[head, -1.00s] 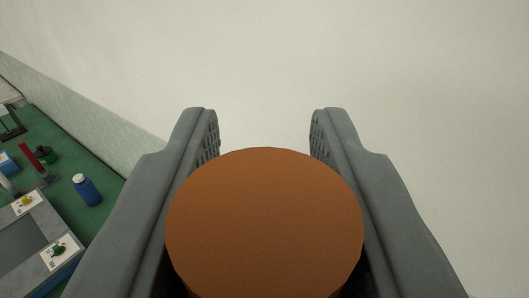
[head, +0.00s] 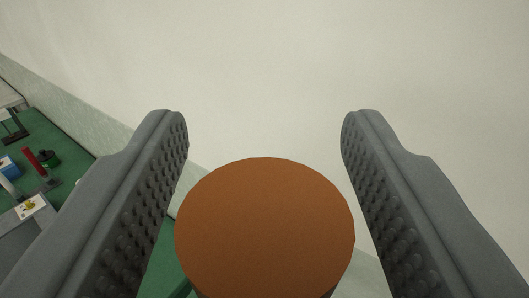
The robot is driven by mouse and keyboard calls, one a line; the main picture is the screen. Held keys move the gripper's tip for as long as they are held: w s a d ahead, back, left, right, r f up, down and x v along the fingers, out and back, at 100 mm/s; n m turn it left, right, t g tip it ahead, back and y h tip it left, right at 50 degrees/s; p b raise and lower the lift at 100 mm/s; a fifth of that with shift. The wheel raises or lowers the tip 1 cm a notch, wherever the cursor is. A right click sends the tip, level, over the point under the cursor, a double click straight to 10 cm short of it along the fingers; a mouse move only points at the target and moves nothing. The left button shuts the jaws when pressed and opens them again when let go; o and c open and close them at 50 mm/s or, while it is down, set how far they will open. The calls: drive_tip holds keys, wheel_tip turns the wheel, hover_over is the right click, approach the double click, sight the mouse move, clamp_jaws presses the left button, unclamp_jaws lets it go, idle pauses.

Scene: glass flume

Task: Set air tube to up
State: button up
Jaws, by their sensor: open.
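A round orange-brown disc-like end (head: 265,227) fills the lower middle of the head view, between the two fingers of my gripper (head: 265,135). I cannot tell whether the round piece is part of the air tube. No other part that I can name as the air tube is clear.
A green surface at the left holds a red upright piece (head: 34,162), a dark round knob (head: 48,158), a blue block (head: 9,167) and a grey frame with a picture card (head: 31,206). A pale wall (head: 300,60) fills the background.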

drive_tip(key=s, duration=1.7)
drive_tip(key=shift+s, duration=0.15)
drive_tip(key=s+f, duration=1.5)
drive_tip(key=f, duration=0.4)
drive_tip(key=s+f, duration=1.5)
drive_tip(key=f, duration=0.4)
drive_tip(key=shift+f+g, duration=0.25)
drive_tip(key=shift+g, duration=0.05)
idle(0.5)
